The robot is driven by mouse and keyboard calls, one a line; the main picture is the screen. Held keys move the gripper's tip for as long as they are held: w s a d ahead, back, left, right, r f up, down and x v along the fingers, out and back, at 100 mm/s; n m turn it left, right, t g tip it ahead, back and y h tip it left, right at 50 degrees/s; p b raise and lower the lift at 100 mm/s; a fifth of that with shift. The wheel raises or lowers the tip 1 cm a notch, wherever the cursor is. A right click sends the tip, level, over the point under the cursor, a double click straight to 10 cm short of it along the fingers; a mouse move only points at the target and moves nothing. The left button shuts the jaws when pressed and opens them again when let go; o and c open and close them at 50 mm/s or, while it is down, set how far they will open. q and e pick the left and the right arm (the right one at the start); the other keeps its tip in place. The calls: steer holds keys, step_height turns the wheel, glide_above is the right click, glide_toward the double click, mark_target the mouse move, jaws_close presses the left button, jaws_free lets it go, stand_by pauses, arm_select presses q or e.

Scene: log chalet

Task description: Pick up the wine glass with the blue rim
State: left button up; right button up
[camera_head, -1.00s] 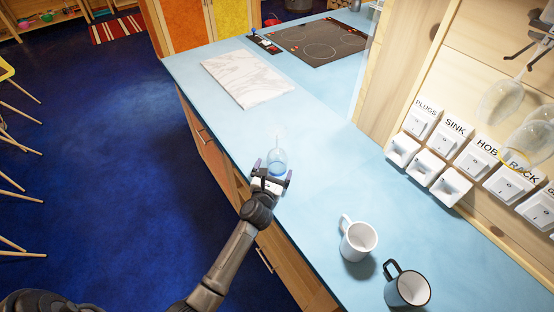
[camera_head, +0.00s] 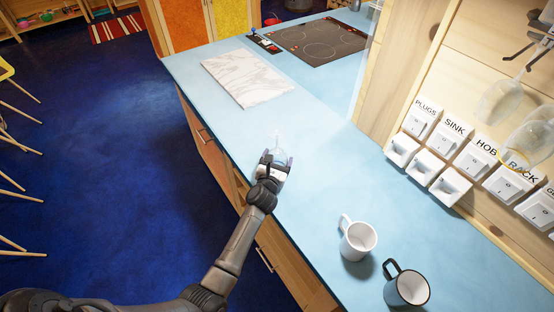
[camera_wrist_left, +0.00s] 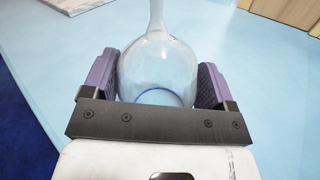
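The wine glass with the blue rim (camera_head: 280,154) stands upside down on the blue counter, stem pointing up. In the left wrist view its clear bowl (camera_wrist_left: 158,68) fills the space between my fingers, with the blue rim low down and the stem at the top edge. My left gripper (camera_head: 276,159) is open around the bowl, one purple-grey finger on each side. The fingers (camera_wrist_left: 158,78) are very close to the glass; I cannot tell whether they touch it. In the head view the gripper hides part of the bowl. My right gripper is not in view.
A white mug (camera_head: 358,241) and a dark-rimmed mug (camera_head: 407,288) stand nearer on the counter. A marble board (camera_head: 246,78) and a hob (camera_head: 318,41) lie farther back. Labelled switches (camera_head: 464,163) and hanging glasses (camera_head: 500,101) are at the right. The counter around the glass is clear.

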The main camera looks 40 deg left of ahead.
arm_select(q)
steer(key=c, duration=0.4)
steer(key=shift+r, duration=0.1)
